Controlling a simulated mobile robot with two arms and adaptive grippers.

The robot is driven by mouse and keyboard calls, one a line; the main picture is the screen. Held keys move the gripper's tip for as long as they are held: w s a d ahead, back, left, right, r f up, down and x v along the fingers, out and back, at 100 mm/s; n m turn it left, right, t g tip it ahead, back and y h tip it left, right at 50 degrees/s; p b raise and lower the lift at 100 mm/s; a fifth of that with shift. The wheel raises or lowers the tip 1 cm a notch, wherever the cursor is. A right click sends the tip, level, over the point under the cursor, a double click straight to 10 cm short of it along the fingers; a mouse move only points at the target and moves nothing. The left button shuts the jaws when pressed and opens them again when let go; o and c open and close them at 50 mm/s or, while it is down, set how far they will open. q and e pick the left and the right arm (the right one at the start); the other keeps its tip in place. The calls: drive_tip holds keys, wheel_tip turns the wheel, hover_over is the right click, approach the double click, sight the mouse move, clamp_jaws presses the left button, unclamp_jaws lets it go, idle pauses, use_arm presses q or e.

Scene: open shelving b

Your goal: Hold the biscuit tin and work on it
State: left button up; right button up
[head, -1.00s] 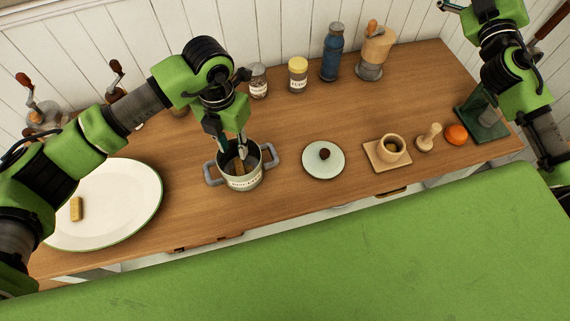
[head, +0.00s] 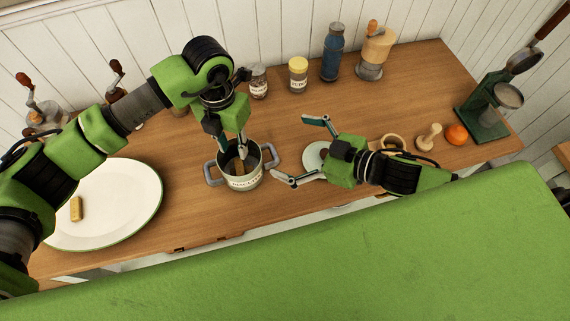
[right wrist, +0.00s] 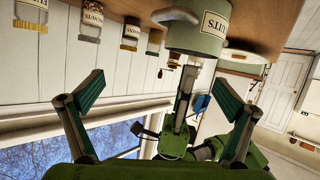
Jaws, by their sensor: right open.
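A pale round lid (head: 313,155) lies partly hidden beneath the right gripper.
A large white plate (head: 115,205) with one biscuit (head: 76,208) is at the left. Jars (head: 298,75), a blue bottle (head: 332,52) and a grinder (head: 374,52) line the back. A wooden stamp (head: 429,137), an orange (head: 456,134) and a green stand (head: 483,123) are at the right.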

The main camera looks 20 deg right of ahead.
drive_tip(key=s+a+f+g+y, duration=0.1)
drive_tip(key=s+a+f, duration=0.1)
drive_tip(key=s+a, duration=0.15)
approach(223, 155)
drive_tip(key=x, duration=0.4)
drive_tip(key=shift+w, duration=0.1)
drive_tip(key=c, duration=1.4)
